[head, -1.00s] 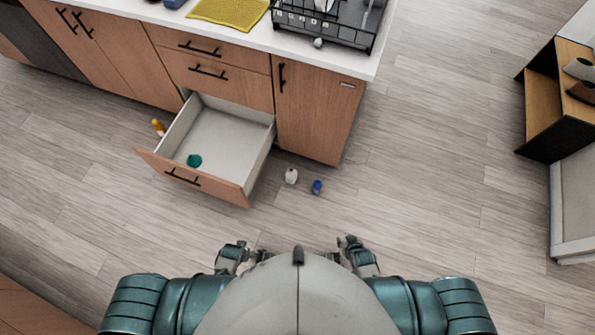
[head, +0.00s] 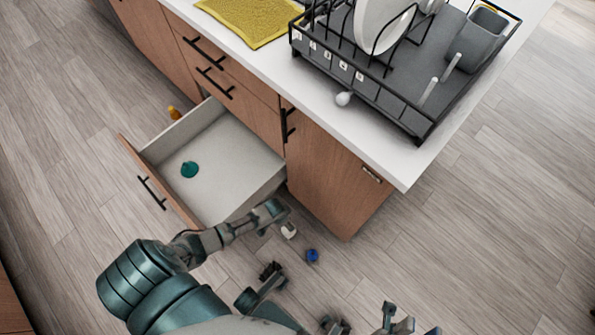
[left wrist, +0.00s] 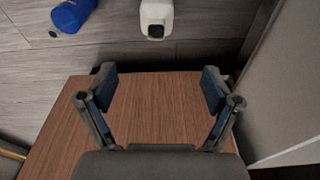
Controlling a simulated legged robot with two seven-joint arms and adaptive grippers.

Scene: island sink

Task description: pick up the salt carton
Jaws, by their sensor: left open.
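The salt carton, which I take to be the blue cylinder (head: 312,256), lies on the floor to the right of the open drawer. In the left wrist view the blue carton (left wrist: 73,14) shows at the top left, partly cut off. My left gripper (head: 272,211) is by the drawer's front right corner, above the floor and apart from the carton. In the left wrist view the gripper (left wrist: 158,90) is open and empty, over a brown wood panel (left wrist: 150,110). My right gripper (head: 398,322) seems to be at the bottom edge, and its jaws are unclear.
A white bottle (head: 289,230) is on the floor between the drawer and the carton. The open drawer (head: 225,165) holds a teal object (head: 189,169). An orange bottle (head: 174,112) is behind it. The cabinet (head: 335,180) and counter are beyond. Floor to the right is clear.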

